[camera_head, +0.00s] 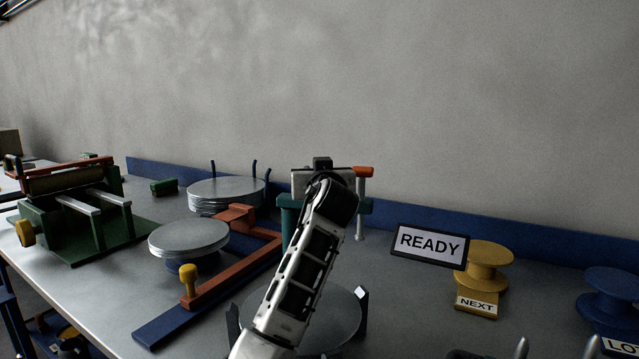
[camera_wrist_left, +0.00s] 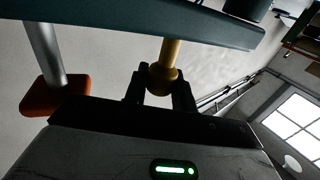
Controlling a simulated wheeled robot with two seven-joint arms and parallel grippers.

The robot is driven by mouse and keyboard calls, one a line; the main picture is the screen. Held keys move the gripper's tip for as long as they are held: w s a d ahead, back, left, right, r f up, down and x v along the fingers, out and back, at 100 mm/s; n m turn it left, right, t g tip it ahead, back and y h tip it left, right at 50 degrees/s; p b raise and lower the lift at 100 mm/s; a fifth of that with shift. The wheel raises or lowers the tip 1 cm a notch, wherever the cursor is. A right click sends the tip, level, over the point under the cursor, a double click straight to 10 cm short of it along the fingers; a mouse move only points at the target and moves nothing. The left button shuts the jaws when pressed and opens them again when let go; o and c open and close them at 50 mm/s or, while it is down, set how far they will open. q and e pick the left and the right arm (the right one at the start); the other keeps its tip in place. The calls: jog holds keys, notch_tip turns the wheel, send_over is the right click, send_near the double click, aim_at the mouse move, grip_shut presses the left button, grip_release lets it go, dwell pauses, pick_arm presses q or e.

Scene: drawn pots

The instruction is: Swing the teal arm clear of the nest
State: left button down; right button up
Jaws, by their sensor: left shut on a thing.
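The teal arm (camera_head: 289,212) stands behind my left wrist in the head view, partly hidden by it. It also crosses the top of the left wrist view (camera_wrist_left: 215,28). A yellow knob (camera_wrist_left: 168,65) on a short stem meets it there. My left gripper (camera_wrist_left: 161,88) is shut on this knob; in the head view my left gripper (camera_head: 322,163) is at the top of the teal arm. The nest appears to be the round grey plate (camera_head: 346,318) with dark upright posts, partly covered by my left arm. My right gripper is not clearly seen.
An orange-tipped rod (camera_head: 361,205) hangs beside my gripper. A READY sign (camera_head: 430,244) and yellow spool (camera_head: 487,268) stand right, a blue spool (camera_head: 612,292) farther right. A stack of discs (camera_head: 226,194), an orange frame (camera_head: 235,270) and a green press (camera_head: 75,215) are left.

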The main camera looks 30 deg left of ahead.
pick_arm(q)
jog(key=shift+w+n+g+y+b, duration=0.4)
jog(key=shift+n+g+y+b, duration=0.2)
jog(key=shift+y, duration=0.4)
jog(key=shift+a+r+n+g, duration=0.1)
jog(key=shift+a+n+g, duration=0.05)
jog(key=shift+n+g, duration=0.15)
jog(key=c, duration=1.2)
grip_release()
jog(key=shift+w, duration=0.15)
